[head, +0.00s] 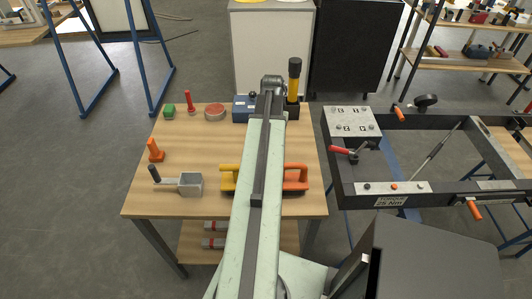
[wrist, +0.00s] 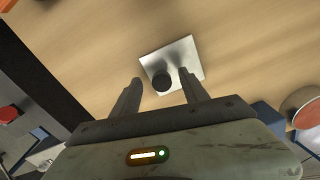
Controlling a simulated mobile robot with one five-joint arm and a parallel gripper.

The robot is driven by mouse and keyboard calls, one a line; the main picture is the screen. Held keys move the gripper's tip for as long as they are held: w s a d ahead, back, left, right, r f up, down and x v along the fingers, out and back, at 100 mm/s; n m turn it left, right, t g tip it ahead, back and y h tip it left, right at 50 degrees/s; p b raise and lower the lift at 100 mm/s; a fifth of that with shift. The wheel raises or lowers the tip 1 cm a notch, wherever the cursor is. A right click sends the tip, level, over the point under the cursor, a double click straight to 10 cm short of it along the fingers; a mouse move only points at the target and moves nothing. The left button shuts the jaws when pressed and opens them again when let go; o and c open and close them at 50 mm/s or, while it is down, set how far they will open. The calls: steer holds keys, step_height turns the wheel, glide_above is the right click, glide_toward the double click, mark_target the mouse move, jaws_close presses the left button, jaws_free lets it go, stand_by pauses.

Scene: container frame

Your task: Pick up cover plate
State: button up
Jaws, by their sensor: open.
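The cover plate (wrist: 184,50) is a square silver plate with a round black knob (wrist: 161,81). It lies on the wooden tabletop in the wrist view. My gripper (wrist: 159,78) is open and empty, with the knob showing between its two fingertips in that view. The height of the fingers above the plate is hard to tell. In the head view my arm covers the middle of the table, and I cannot make out this plate or my fingertips there.
The wooden table (head: 180,206) holds a grey box (head: 190,184), an orange-handled tool (head: 296,178), a red disc (head: 215,112) and a blue box (head: 240,108). A black frame (head: 432,201) with a silver plate (head: 352,122) stands to the right. The table's left part has free room.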

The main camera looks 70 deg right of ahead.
steer(key=shift+f+b, duration=0.3)
steer(key=shift+f, duration=0.6)
steer(key=shift+r, duration=0.2)
jaws_close()
steer(key=r+p, duration=0.2)
steer(key=p, duration=0.1)
steer(key=r+p, duration=0.1)
steer(key=r, duration=0.1)
steer(key=shift+s+d, duration=0.25)
steer(key=s+d, duration=0.3)
steer(key=s+d+p, duration=0.1)
steer(key=s+d, duration=0.2)
steer(key=s, duration=0.1)
steer(key=s+d+r, duration=0.1)
steer(key=s+d, duration=0.3)
steer(key=shift+s, duration=0.25)
